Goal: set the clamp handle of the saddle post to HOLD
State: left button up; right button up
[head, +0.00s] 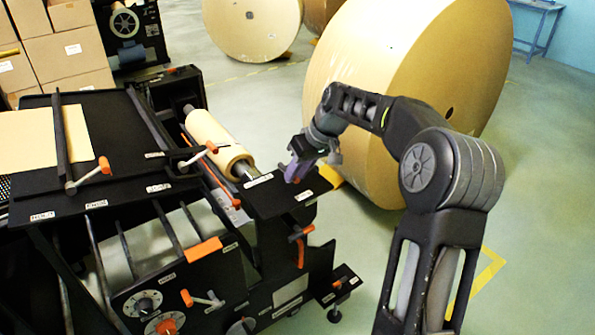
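My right gripper (296,170) reaches in from the right and points down at a black plate (268,200) at the right end of the machine. Its fingers are small and dark with a purplish patch, and whether they are open or shut cannot be made out. A bit of orange (291,180) shows right at the fingertips. It may be the tip of the saddle post's clamp handle; the rest is hidden by the gripper. White labels lie on the plate beside it, too small to read. My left gripper is not in view.
A kraft roll (221,148) lies on a shaft left of the plate. Other orange-tipped handles sit on the machine, one below the plate (301,232), one near the roll (211,147). A huge paper roll (390,60) stands behind my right arm. Floor at right is open.

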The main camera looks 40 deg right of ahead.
grip_shut()
